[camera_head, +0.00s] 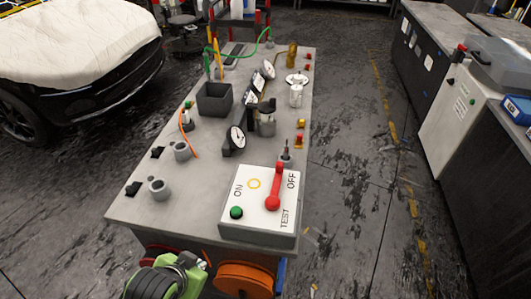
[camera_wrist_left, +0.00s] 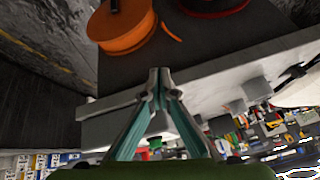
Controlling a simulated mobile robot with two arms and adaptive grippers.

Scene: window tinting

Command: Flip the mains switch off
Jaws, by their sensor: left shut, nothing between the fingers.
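The mains switch is a white panel box (camera_head: 252,216) on the near right end of the workbench, marked ON, OFF and TEST. Its red lever (camera_head: 275,186) lies on the right side of the panel, near the OFF and TEST marks. A green button (camera_head: 236,212) is at its lower left. My left gripper (camera_head: 184,268), with a green body, is low in front of the bench's near edge, apart from the switch. The left wrist view shows its fingertips (camera_wrist_left: 158,72) together, with nothing between them. The switch is not clear in that view. My right gripper is not seen.
The workbench (camera_head: 208,180) carries cups, gauges and a black bin (camera_head: 214,98). An orange reel (camera_head: 245,278) and a red reel hang at its near end, close to my left gripper. A covered car (camera_head: 75,50) stands left. Floor right of the bench is open.

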